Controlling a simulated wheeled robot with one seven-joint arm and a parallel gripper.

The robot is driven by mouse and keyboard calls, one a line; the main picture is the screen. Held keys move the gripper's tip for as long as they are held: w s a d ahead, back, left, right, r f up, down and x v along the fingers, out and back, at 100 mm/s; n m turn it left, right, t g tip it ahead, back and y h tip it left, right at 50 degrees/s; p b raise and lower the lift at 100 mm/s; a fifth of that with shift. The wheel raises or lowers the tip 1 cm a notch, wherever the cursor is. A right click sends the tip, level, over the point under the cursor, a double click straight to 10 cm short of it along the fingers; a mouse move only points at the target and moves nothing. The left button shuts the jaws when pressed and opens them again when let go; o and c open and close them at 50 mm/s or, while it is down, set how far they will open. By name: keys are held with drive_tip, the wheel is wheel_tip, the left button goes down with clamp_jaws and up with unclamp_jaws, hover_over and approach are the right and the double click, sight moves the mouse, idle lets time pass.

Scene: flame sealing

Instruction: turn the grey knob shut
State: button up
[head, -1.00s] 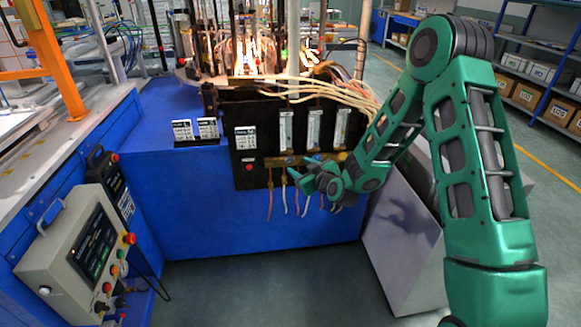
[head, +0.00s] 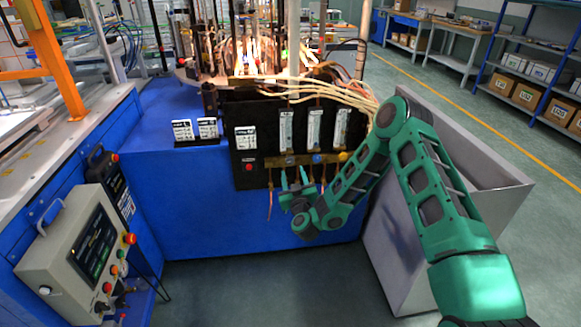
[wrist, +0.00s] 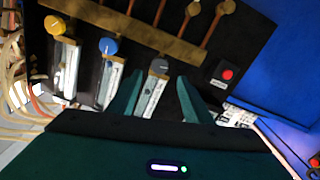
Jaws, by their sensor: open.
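The grey knob (wrist: 159,65) sits on the brass bar of the black panel, at the end of the row nearest the red button. In the head view the grey knob (head: 290,161) is below the left flow tube. My gripper (wrist: 160,78) is open and empty. Its two green fingers point towards the grey knob, which appears between and just beyond the fingertips; I cannot tell the exact gap. In the head view my gripper (head: 294,180) is just below the knob, fingers pointing up. The knob's turned position is too small to read.
A blue knob (wrist: 108,46) and a yellow knob (wrist: 55,25) sit on the same brass bar (head: 303,159). Flow tubes (head: 314,130) rise above them and thin hoses (head: 269,203) hang below. A red button (head: 249,167) is at the left. A grey bin (head: 410,240) stands right.

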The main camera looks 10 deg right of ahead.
sight(290, 161)
drive_tip(key=w, duration=0.7)
drive_tip(key=shift+c, duration=0.4)
drive_tip(key=c, duration=0.9)
